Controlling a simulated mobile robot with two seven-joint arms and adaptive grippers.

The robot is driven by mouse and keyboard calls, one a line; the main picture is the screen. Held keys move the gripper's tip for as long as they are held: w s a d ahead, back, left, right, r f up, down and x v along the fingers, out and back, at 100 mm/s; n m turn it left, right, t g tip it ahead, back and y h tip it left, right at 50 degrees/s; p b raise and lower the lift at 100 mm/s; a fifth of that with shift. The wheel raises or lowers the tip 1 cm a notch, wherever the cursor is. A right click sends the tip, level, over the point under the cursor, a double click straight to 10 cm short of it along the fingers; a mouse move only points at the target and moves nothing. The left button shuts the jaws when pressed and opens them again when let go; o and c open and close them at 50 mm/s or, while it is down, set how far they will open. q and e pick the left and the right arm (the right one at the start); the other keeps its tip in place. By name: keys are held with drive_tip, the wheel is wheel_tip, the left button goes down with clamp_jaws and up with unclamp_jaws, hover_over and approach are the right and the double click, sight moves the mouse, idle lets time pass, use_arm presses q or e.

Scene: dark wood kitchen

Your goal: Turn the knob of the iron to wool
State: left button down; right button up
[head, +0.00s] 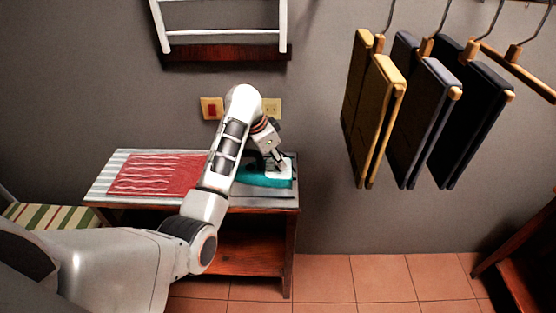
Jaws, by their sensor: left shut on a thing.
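My right gripper does not show.
A red patterned cloth (158,174) lies on the table left of my arm. Folded trousers on hangers (425,110) hang at the right. A wall socket (271,108) and a switch (211,108) are behind the arm. A striped seat (48,215) stands at the left.

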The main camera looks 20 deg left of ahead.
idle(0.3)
use_arm(q)
drive_tip(key=c, duration=1.9)
unclamp_jaws()
drive_tip(key=shift+v, duration=3.75)
